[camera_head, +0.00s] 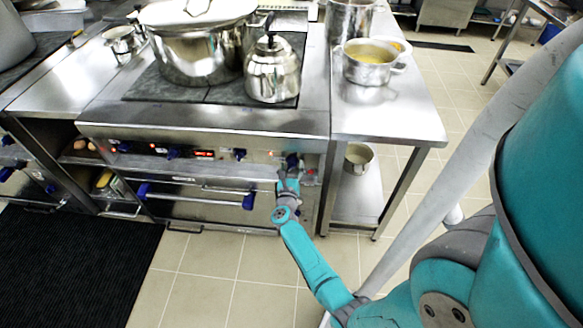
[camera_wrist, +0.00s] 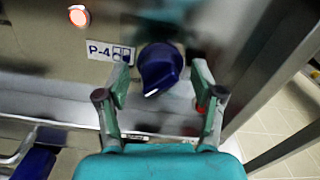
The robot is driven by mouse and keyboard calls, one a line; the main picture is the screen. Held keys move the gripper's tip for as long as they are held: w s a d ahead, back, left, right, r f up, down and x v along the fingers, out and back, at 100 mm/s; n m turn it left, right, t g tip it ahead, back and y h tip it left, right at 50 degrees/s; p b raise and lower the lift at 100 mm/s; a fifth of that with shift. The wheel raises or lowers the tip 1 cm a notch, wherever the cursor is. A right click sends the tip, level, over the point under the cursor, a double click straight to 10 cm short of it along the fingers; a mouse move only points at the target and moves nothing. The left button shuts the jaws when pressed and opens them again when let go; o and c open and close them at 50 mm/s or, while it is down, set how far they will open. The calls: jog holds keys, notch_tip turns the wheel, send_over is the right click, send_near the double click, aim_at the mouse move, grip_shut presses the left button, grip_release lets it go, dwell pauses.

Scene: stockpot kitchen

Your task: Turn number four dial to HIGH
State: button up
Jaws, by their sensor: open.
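The number four dial (camera_wrist: 160,68) is a dark blue knob with a white mark on its lower edge. It sits on the stove's front panel beside a label reading P-4 (camera_wrist: 108,51). In the wrist view my gripper (camera_wrist: 160,82) is open, with one finger on each side of the dial. I cannot tell whether either finger touches it. In the head view my gripper (camera_head: 290,177) is at the right end of the panel and partly hides the dial (camera_head: 292,160).
A lit round lamp (camera_wrist: 79,16) is up and left of the label. Other blue knobs (camera_head: 172,153) and red displays (camera_head: 204,154) line the panel. A stockpot (camera_head: 197,55) and a kettle (camera_head: 273,70) stand on the stove top. A steel table (camera_head: 390,122) adjoins at right.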

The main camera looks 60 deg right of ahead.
jog(key=shift+a, duration=0.1)
jog(key=v, duration=1.1)
jog(key=shift+s+a, duration=0.15)
jog(key=shift+a, duration=0.25)
jog(key=s+a+r+n+t+y, duration=0.3)
jog(key=s+a+n, duration=0.2)
jog(key=a+n, duration=0.35)
jog(key=s+a+r+n+t+y, duration=0.3)
jog(key=s+a+n, duration=0.1)
jog(key=a+n, duration=0.4)
jog(key=s+a+r+n+t+y, duration=0.3)
jog(key=s+a+n+t, duration=0.15)
jog(key=a+n, duration=0.4)
jog(key=s+a+r+n+g+y, duration=0.1)
jog(key=s+a+r+n+y, duration=0.2)
jog(key=n, duration=0.7)
jog(key=s+a+r+n+g+y, duration=0.1)
jog(key=s+a+r+n+y, duration=0.3)
jog(key=s+r+n, duration=0.4)
jog(key=s+a+n, duration=0.1)
jog(key=n, duration=0.2)
jog(key=shift+s+a+n+g+y, duration=0.25)
jog(key=shift+a+n+g+y, duration=0.05)
jog(key=shift+a+g, duration=0.1)
